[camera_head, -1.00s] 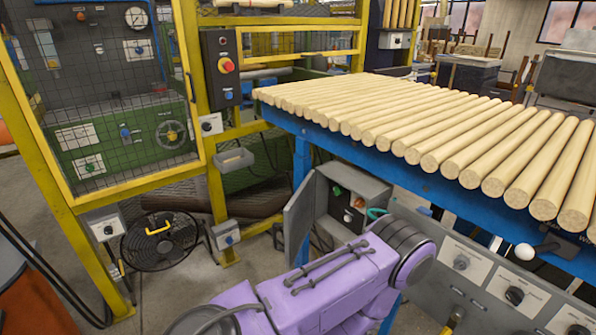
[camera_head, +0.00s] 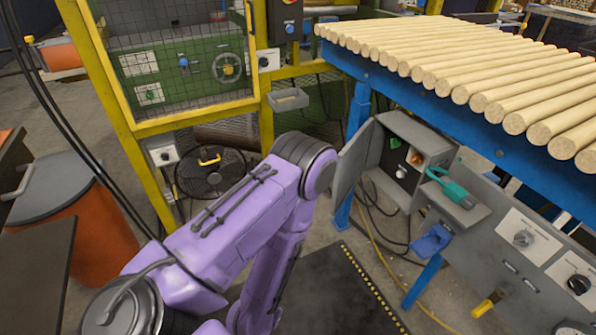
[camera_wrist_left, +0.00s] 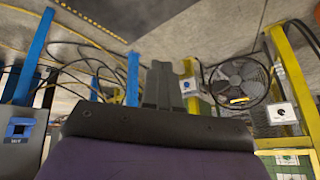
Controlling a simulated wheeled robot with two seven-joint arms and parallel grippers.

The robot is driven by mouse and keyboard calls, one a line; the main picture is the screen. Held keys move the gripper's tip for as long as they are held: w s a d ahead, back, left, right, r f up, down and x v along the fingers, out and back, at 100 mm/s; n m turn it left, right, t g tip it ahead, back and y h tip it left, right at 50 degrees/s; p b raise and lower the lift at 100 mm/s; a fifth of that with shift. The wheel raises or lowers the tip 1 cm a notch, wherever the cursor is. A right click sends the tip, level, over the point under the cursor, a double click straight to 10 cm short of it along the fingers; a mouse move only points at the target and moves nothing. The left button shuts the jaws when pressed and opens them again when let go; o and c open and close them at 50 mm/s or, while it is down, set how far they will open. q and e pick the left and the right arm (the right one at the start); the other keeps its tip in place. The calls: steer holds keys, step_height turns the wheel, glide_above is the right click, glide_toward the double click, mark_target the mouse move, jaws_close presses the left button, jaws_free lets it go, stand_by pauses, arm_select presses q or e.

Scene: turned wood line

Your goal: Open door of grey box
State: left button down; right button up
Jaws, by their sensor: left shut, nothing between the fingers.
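The grey box (camera_head: 425,137) stands under the blue-framed table in the head view. Its door (camera_head: 352,163) is swung out to the left, and green, orange and black controls show inside. My purple left arm reaches down in front, with its elbow left of the door. The left gripper is hidden in the head view. In the left wrist view its dark fingers (camera_wrist_left: 172,84) are shut and empty, with floor behind them. My right gripper is in neither view.
A teal-handled item (camera_head: 452,188) lies on a grey ledge beside the box. The blue table leg (camera_head: 358,112) stands close behind the door. A black fan (camera_head: 210,172) and a yellow fenced frame (camera_head: 140,170) are left. Cables and a dark mat (camera_head: 345,290) lie on the floor.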

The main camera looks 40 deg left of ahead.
arm_select(q)
steer(key=w+a+r+m+t+y+b, duration=0.1)
steer(key=w+a+r+m+t+b, duration=0.1)
steer(key=w+m, duration=0.4)
steer(key=w+a+r+m+t+y+b, duration=0.1)
steer(key=w+r+m+t+b, duration=0.3)
steer(key=w, duration=1.1)
steer(key=w+a+r+m+t+b, duration=0.4)
steer(key=w+r+m+t, duration=0.1)
steer(key=w, duration=0.6)
steer(key=r+m, duration=0.1)
steer(key=m, duration=0.1)
steer(key=shift+w+r+m+t+y, duration=0.2)
steer(key=shift+r+m+t+y, duration=0.15)
steer(key=shift+m+t+y, duration=0.05)
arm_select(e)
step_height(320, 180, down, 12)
arm_select(q)
steer(key=shift+a, duration=0.1)
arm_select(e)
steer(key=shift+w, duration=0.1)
